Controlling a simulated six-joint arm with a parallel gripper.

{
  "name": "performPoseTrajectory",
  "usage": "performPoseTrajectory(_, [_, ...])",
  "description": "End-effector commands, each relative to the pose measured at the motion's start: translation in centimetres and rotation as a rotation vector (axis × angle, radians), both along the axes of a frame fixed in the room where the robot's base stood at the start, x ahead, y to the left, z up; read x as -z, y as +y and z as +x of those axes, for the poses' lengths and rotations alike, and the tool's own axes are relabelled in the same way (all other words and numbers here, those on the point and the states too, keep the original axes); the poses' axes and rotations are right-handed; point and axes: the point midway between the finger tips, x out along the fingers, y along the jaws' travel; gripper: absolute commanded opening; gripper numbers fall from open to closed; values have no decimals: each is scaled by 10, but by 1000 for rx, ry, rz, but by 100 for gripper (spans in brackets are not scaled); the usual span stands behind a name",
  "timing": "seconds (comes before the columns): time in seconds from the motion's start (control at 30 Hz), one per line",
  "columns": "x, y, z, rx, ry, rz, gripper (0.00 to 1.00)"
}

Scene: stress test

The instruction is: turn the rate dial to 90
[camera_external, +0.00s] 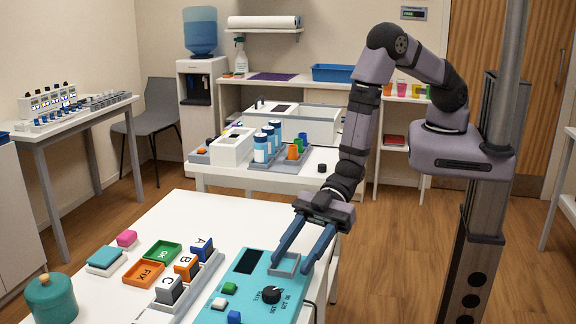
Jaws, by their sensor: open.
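A teal control panel (248,282) lies at the front right of the near white table. A black round dial (271,294) stands on it, with small printed marks around it that are too small to read surely. Where its pointer is set is unclear. My gripper (290,266) points down over the panel's right part, behind the dial. Its two blue fingers are open and spread apart, with a grey square pad (285,263) of the panel showing between them. The fingers look apart from the dial.
Lettered blocks (186,267) stand in a grey rack on the left. Orange (143,273) and green (162,253) trays and a teal pot (50,299) are farther left.

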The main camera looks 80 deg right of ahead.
Motion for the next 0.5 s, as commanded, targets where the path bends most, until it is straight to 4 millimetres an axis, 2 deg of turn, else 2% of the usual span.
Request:
performPoseTrajectory(0.17, [2,8,2,-2,-2,0,44])
performPoseTrajectory(0.5, [16,39,12,-2,-2,-1,44])
